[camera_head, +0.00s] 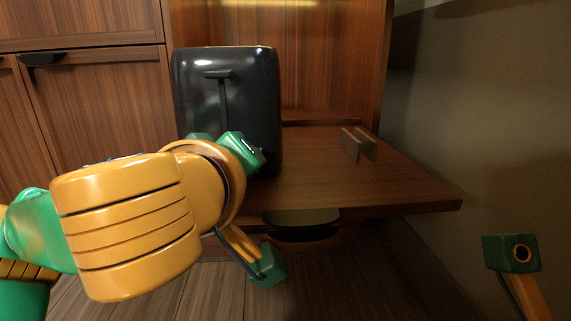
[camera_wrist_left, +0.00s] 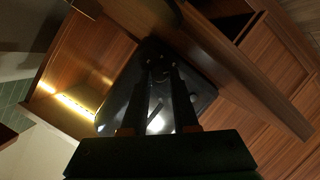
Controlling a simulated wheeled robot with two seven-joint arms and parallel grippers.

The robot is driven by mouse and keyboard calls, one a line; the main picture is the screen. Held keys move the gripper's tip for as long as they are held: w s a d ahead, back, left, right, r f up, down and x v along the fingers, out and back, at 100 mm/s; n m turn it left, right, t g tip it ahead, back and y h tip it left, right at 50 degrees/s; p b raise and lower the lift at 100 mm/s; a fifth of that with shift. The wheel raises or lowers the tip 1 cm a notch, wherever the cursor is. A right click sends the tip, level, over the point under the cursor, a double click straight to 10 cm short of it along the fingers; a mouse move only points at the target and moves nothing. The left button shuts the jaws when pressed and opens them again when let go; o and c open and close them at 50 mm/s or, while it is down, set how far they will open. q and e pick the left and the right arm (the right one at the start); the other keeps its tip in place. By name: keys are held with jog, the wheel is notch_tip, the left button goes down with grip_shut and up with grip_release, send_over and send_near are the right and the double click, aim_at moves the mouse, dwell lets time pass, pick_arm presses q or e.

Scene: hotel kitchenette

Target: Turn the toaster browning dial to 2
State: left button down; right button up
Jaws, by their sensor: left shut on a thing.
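The black toaster (camera_head: 228,95) stands upright on the wooden counter, with its lever (camera_head: 219,76) high in the slot on its front. My left gripper (camera_head: 240,150) is at the lower front of the toaster, and my yellow wrist covers that area. In the left wrist view, the two dark fingers (camera_wrist_left: 160,68) reach the glossy toaster face (camera_wrist_left: 152,110) with their tips close together. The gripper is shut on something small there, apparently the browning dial. The dial and its marking are hidden, so its setting cannot be read.
The wooden counter (camera_head: 400,190) is clear to the right of the toaster, except for two thin upright brown slabs (camera_head: 358,144). A dark handle (camera_head: 302,217) is below the counter's front edge. Cabinet doors (camera_head: 90,100) stand at left and a grey wall (camera_head: 480,120) at right.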

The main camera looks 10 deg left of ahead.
pick_arm(q)
jog(key=shift+a+f+n+t+h, duration=0.1)
jog(key=shift+n+t+h, duration=0.25)
jog(key=shift+n, duration=0.45)
jog(key=shift+a+n+t+h, duration=0.1)
jog(key=shift+n+t+h, duration=0.45)
jog(key=shift+n, duration=0.95)
jog(key=c, duration=0.7)
grip_release()
jog(key=shift+f, duration=0.1)
jog(key=shift+s, duration=0.15)
